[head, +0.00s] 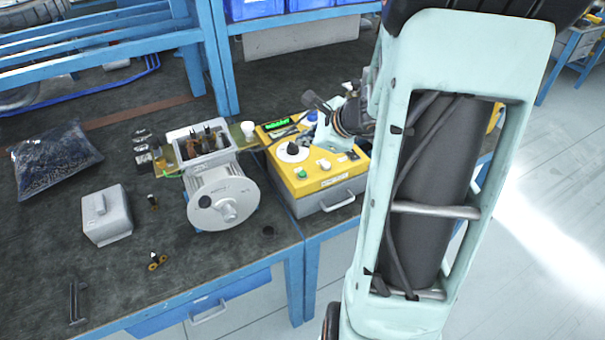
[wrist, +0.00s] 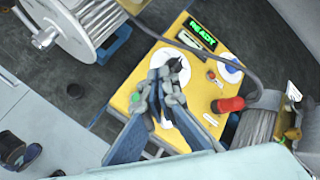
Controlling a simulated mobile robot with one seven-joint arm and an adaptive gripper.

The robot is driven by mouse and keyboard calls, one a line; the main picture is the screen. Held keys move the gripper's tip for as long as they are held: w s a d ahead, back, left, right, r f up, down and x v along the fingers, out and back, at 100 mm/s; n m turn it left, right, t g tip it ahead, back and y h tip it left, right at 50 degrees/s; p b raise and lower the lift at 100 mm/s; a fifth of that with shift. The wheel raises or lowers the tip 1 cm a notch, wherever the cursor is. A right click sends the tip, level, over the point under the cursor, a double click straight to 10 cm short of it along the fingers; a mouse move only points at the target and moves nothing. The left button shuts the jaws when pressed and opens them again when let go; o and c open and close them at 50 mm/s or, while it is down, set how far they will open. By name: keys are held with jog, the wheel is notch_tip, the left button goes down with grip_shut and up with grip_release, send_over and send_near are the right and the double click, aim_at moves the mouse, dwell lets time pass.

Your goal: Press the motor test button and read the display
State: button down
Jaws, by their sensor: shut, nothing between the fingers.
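The yellow motor test box (head: 325,178) sits on the bench. Its lit green display (head: 277,126) also shows in the wrist view, where it reads "READY" (wrist: 202,35). A black knob on a white dial (head: 293,148) and a green button (head: 300,172) are on the box top. A red button or knob (wrist: 230,104) shows at the box's side in the wrist view. My gripper (wrist: 168,78) is shut and empty over the box top, beside the dial; whether it touches anything is unclear. It hides part of the panel. Which control is the motor test button cannot be told.
The grey motor (head: 222,200) with its open terminal box stands left of the test box. A grey cover (head: 106,215), a bag of small parts (head: 52,158) and small fittings lie farther left. A blue shelf frame (head: 218,60) rises behind. A cable crosses above the box.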

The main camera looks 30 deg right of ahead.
jog(key=b, duration=0.5)
send_over(304, 175)
notch_tip(304, 175, down, 7)
jog(key=shift+f+b, duration=0.6)
jog(key=shift+b, duration=0.25)
jog(key=shift+f, duration=0.15)
dwell(0.4)
jog(key=shift+f+b, duration=0.25)
jog(key=shift+b, duration=0.35)
jog(key=shift+f+b, duration=0.4)
jog(key=shift+b, duration=0.05)
dwell(0.3)
jog(key=shift+r, duration=0.1)
dwell(0.4)
jog(key=shift+r+p, duration=0.6)
jog(key=shift+r, duration=0.1)
jog(key=shift+r, duration=0.1)
